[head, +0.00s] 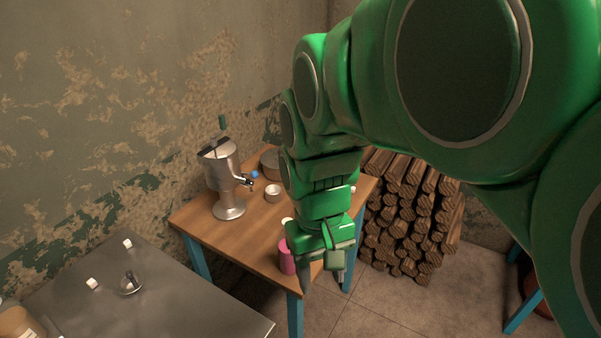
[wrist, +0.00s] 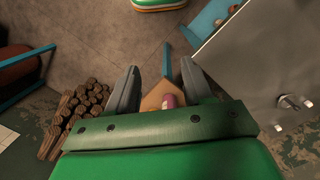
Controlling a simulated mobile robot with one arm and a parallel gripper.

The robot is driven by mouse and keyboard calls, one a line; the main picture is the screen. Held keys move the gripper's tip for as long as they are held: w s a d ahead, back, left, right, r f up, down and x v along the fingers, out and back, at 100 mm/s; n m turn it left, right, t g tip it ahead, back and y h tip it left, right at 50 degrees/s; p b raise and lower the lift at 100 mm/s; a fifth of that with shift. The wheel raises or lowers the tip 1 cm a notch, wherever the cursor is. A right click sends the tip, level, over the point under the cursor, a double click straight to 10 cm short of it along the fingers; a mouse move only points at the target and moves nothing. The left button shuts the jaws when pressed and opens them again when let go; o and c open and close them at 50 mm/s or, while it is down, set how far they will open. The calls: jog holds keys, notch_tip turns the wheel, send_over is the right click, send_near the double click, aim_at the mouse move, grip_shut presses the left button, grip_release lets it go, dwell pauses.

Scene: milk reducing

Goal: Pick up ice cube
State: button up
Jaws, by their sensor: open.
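Two small white blocks, which look like ice cubes, lie apart on the grey metal surface (head: 190,300) at lower left in the head view. One white block (head: 127,243) is farther back and the other white block (head: 92,284) is nearer. My gripper (head: 321,275) is open, pointing down by the front corner of the wooden table, well to the right of both. In the wrist view my gripper (wrist: 158,70) has its fingers spread, with nothing between the tips.
A pink cup (head: 287,258) stands on the wooden table (head: 235,238) close to my gripper. A metal dispenser (head: 224,180) and a small tin (head: 273,194) stand behind. A metal knob (head: 131,283) sits near the blocks. Stacked logs (head: 415,215) are at right.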

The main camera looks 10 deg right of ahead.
jog(key=w+a+n, duration=0.2)
jog(key=w+a, duration=0.8)
jog(key=w, duration=0.5)
jog(key=n+t, duration=0.2)
jog(key=n, duration=0.4)
send_over(91, 282)
jog(key=f, duration=1.5)
jog(key=shift+w+d+f, duration=0.15)
jog(key=shift+w+d, duration=0.05)
jog(key=shift+d, duration=0.05)
jog(key=shift+s+a+f+n, duration=0.1)
jog(key=shift+a+f+n, duration=0.2)
jog(key=shift+a+f, duration=0.1)
jog(key=shift+s+d+f, duration=0.1)
jog(key=shift+d+f, duration=0.05)
jog(key=shift+f, duration=3.55)
grip_shut()
